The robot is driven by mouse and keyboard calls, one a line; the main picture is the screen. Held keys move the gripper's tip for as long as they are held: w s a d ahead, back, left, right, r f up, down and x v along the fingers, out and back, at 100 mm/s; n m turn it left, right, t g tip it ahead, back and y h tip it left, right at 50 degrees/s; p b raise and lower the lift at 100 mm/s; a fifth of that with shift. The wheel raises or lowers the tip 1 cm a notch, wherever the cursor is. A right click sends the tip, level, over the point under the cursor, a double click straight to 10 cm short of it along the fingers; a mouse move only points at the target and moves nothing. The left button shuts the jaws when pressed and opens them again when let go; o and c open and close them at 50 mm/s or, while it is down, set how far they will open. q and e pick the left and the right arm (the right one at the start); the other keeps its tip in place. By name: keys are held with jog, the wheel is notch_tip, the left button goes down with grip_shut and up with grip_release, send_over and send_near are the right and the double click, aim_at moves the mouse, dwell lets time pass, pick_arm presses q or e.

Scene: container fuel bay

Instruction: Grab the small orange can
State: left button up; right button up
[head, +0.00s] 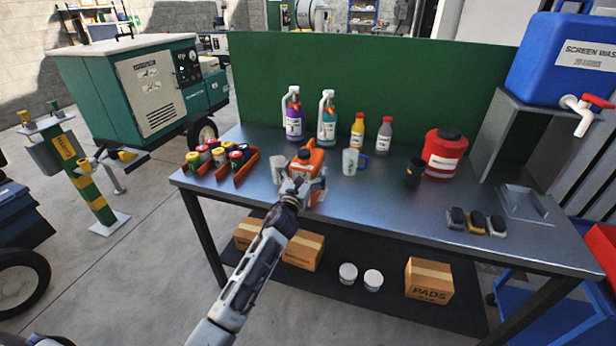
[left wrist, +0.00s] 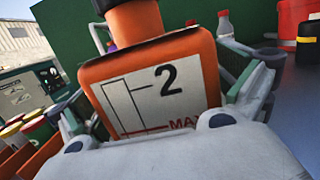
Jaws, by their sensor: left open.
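The small orange can (head: 306,158) stands on the metal workbench (head: 400,205), left of its middle. In the left wrist view the can (left wrist: 150,62) fills the centre, close up, with a white label reading "2" and "MA". My left gripper (head: 304,187) is open at the near side of the can. In the wrist view one finger shows on each side of the can; I cannot tell whether either touches it. The gripper hides the can's lower part in the head view. My right gripper is not in view.
A clear measuring jug (head: 278,170) stands just left of the can, and another jug (head: 350,162) to its right. An orange rack (head: 245,166) of small capped bottles is further left. A red drum (head: 443,154) is at the right.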

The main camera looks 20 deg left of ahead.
pick_arm(q)
jog(key=shift+r, duration=0.1)
jog(key=c, duration=1.4)
jog(key=shift+c, duration=0.2)
jog(key=shift+r, duration=0.15)
jog(key=shift+r, duration=0.75)
notch_tip(320, 180, up, 6)
jog(key=shift+r+p, duration=0.15)
jog(key=shift+p, duration=0.9)
jog(key=shift+r, duration=1)
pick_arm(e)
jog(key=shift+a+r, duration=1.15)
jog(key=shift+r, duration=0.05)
